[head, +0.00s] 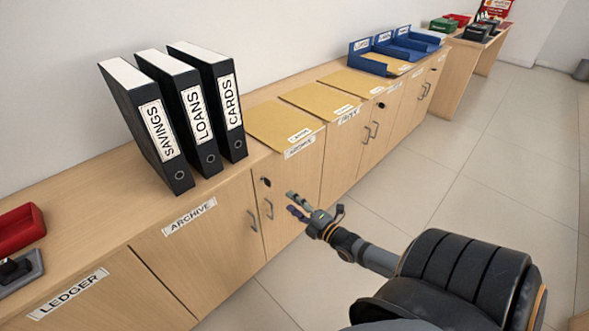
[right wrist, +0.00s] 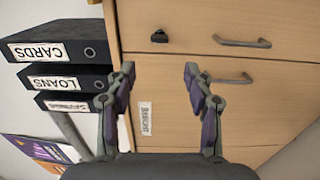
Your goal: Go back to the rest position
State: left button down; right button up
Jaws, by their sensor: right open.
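My right gripper (head: 300,205) is open and empty in the head view, in front of the cabinet doors below the counter. In the right wrist view its two fingers (right wrist: 160,88) are spread apart with only the wooden cabinet front (right wrist: 165,60) behind them. In the head view the cabinet front carries an ARCHIVE label (head: 189,216), and a door handle (head: 268,208) shows just left of the gripper. My left gripper is not in view.
Black binders labelled SAVINGS (head: 152,125), LOANS (head: 190,112) and CARDS (head: 222,103) stand on the counter. Tan folders (head: 285,122) and blue trays (head: 375,58) lie farther along. A red item (head: 20,227) sits at left. The floor (head: 480,150) at right is clear.

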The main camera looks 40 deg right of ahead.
jog(key=shift+s, duration=0.2)
dwell(0.4)
jog(key=s+a+f+m+g+h, duration=0.1)
jog(key=s+f+m+g, duration=0.4)
jog(key=f, duration=0.6)
jog(key=s+a+f+m+g+h, duration=0.1)
jog(key=s+f+m+g, duration=0.25)
jog(key=s+f, duration=0.45)
jog(key=s+a+f+m+g+h, duration=0.1)
jog(key=s+f+m+g, duration=0.3)
jog(key=f, duration=0.9)
jog(key=s+a+f+m+g, duration=0.3)
jog(key=s+a+f+m, duration=0.3)
jog(key=s, duration=0.4)
pick_arm(q)
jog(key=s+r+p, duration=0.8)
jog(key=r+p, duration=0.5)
jog(key=p, duration=0.5)
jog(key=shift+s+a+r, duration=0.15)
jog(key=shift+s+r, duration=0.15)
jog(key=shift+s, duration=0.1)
pick_arm(e)
jog(key=s+r+g, duration=0.1)
jog(key=s+r, duration=0.9)
jog(key=r, duration=0.2)
jog(key=shift+a+r+y, duration=0.25)
jog(key=shift+a+y, duration=0.05)
jog(key=shift+a, duration=0.05)
